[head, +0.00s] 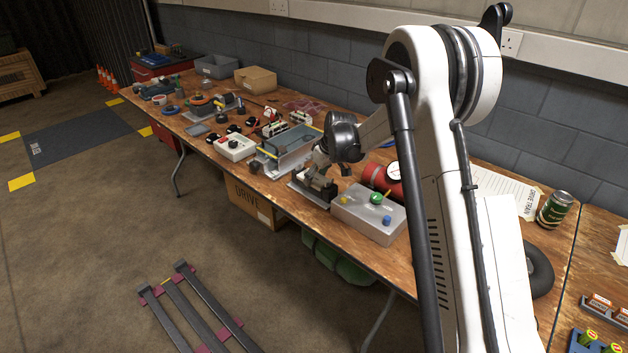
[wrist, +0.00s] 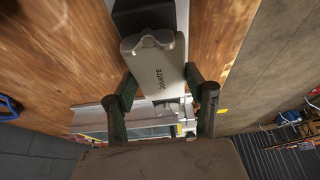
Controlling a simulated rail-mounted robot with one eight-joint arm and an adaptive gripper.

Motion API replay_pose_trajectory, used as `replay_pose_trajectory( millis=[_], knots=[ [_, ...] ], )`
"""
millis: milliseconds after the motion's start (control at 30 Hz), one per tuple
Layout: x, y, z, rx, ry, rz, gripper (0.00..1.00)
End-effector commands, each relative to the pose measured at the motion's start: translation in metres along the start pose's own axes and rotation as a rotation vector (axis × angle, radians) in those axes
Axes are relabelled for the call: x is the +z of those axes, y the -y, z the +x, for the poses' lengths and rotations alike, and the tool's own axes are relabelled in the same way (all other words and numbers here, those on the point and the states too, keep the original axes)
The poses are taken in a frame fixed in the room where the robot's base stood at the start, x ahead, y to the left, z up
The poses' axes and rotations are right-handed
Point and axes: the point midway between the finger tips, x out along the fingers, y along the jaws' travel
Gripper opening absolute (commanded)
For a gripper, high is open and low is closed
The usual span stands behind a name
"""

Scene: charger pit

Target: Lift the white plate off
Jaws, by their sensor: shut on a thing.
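The white plate (wrist: 155,65) shows in the wrist view as a pale, narrow piece with dark lettering and a notched end. My gripper (wrist: 160,84) has one dark finger on each side of it, and the fingers are closed against its long edges. A dark block (wrist: 143,18) lies beyond the plate's upper end. In the head view my gripper (head: 319,168) is low over a dark device on a grey base (head: 309,190) near the table's front edge. The plate cannot be made out there, being small and partly behind the gripper. Whether it still touches the device is unclear.
A grey box with green and blue knobs (head: 369,214) stands right of the gripper, with a red cylinder (head: 381,178) behind it. A grey open tray (head: 289,146) is close on the left. The wooden table (head: 352,262) ends just in front.

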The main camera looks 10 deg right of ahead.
Motion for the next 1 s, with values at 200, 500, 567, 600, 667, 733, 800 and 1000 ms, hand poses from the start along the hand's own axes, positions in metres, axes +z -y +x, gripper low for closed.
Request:
replay_pose_trajectory(
  millis=[200,500,567,600,667,733,800,1000],
  knots=[
    [0.0,0.0,-0.001,0.0,0.0,0.0,0.2],
    [-0.008,0.0,-0.019,0.0,0.0,0.0,0.2],
    [-0.011,0.0,-0.028,0.0,0.0,0.0,0.2],
    [-0.014,0.0,-0.035,0.0,0.0,0.0,0.2],
    [-0.018,0.006,-0.043,-0.001,0.0,-0.002,0.2],
    [-0.022,0.022,-0.049,-0.002,0.0,-0.004,0.2],
    [-0.026,0.036,-0.057,-0.001,-0.001,-0.003,0.2],
    [-0.037,0.077,-0.078,-0.001,0.0,-0.003,0.2]
  ],
)
